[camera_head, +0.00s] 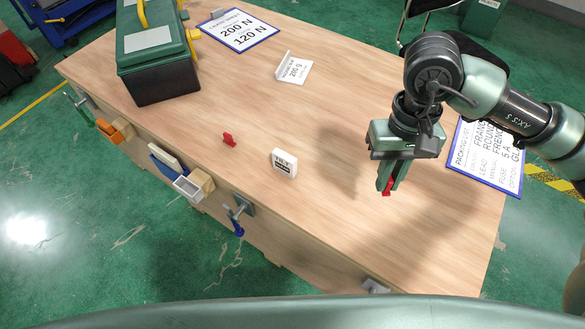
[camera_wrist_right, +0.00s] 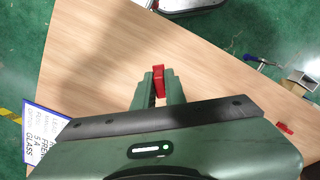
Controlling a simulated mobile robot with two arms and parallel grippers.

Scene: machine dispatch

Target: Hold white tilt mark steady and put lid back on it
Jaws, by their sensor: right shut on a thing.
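The white tilt mark (camera_head: 284,163) is a small white block with dark print on its face, standing on the wooden table left of my right gripper. My right gripper (camera_head: 387,181) points down over the right part of the table, shut on a small red piece (camera_head: 387,187). In the right wrist view the red piece (camera_wrist_right: 158,79) shows between the fingertips (camera_wrist_right: 158,88). Another small red piece (camera_head: 229,140) lies left of the white mark and shows at the right edge of the wrist view (camera_wrist_right: 285,128). I cannot tell which red piece is the lid. My left gripper is not in view.
A green toolbox (camera_head: 157,62) stands at the back left of the table (camera_head: 330,215). A load sheet (camera_head: 238,30), a small 200 g card (camera_head: 294,69) and a packing list (camera_head: 485,160) lie on top. Several tools hang on the front edge. The table between the mark and my gripper is clear.

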